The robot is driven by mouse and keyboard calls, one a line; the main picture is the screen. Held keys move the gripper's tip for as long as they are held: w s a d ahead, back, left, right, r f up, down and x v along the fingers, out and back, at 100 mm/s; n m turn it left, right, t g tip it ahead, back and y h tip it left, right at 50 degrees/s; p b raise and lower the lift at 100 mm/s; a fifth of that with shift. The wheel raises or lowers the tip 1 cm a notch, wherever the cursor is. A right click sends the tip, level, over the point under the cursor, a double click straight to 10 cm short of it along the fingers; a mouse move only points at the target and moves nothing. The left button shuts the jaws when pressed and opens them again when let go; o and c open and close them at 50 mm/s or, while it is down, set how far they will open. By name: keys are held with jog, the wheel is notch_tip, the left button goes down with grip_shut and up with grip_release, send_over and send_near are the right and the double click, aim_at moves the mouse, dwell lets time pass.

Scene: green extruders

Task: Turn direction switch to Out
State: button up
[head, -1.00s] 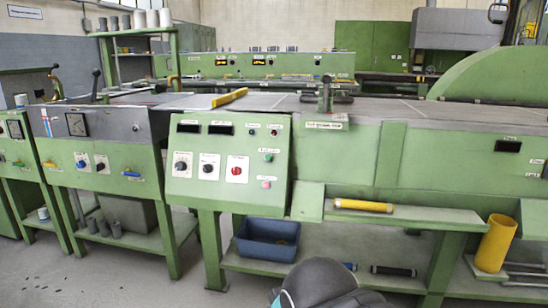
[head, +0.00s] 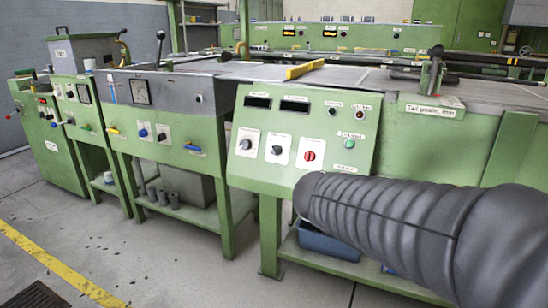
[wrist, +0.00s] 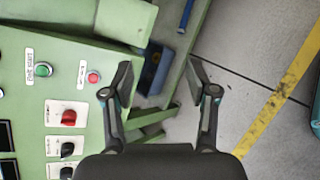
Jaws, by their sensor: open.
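The wrist view shows the red knob (wrist: 69,118) and black knobs (wrist: 67,149) at the left. The plate lettering is too small to read, so I cannot tell which knob is the direction switch. My gripper (wrist: 160,78) is open and empty, to the right of the panel's knobs in the wrist view. In the head view my sleeved arm crosses the lower right and hides the gripper.
A green button (wrist: 43,69) and a red button (wrist: 93,77) sit on the panel near the left finger. A neighbouring machine has blue-handled levers (head: 192,148). A blue bin (head: 325,241) stands under the panel. Open floor with a yellow line (head: 60,262) lies left.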

jog(key=w+a+n+t, duration=0.5)
jog(key=w+a+n, duration=0.4)
jog(key=w+a, duration=0.25)
jog(key=n+t+y+b, duration=0.25)
jog(key=n+t, duration=0.25)
jog(key=n, duration=0.3)
send_near(273, 153)
jog(key=shift+y, duration=0.25)
jog(key=p+x, duration=0.1)
jog(key=x, duration=0.9)
jog(key=shift+s+d, duration=0.1)
jog(key=shift+d, duration=0.05)
grip_shut()
